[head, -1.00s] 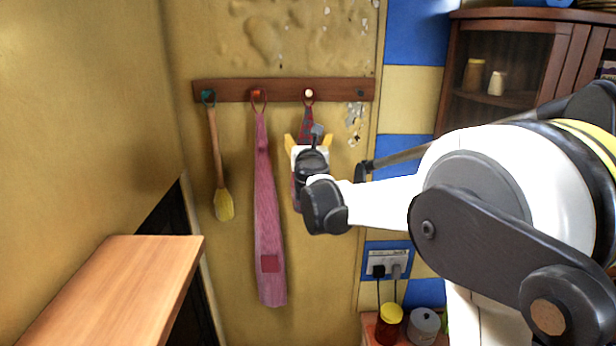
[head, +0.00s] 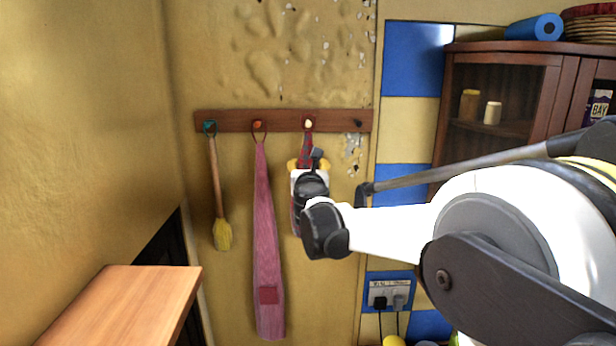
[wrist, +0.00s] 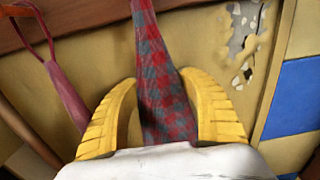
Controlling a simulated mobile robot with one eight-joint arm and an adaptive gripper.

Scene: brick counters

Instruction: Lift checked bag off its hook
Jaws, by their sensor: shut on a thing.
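The checked bag (head: 307,145), red and grey-blue, hangs by the light-coloured peg (head: 308,124), third from the left on the wooden rail. My gripper (head: 308,163) is at its upper part, just below the rail, and its body hides most of the bag. In the wrist view, the yellow fingers (wrist: 165,105) are on both sides of the checked cloth (wrist: 165,85), shut on it. The bag's top runs up out of the wrist view. Whether its loop is still around the peg is hard to tell.
A long pink bag (head: 268,235) hangs close on the left, with a yellow brush (head: 222,235) beyond it. The rail's rightmost peg (head: 358,123) is empty. A wooden cabinet (head: 450,100) stands at the right, and a wooden surface (head: 130,300) juts in at lower left.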

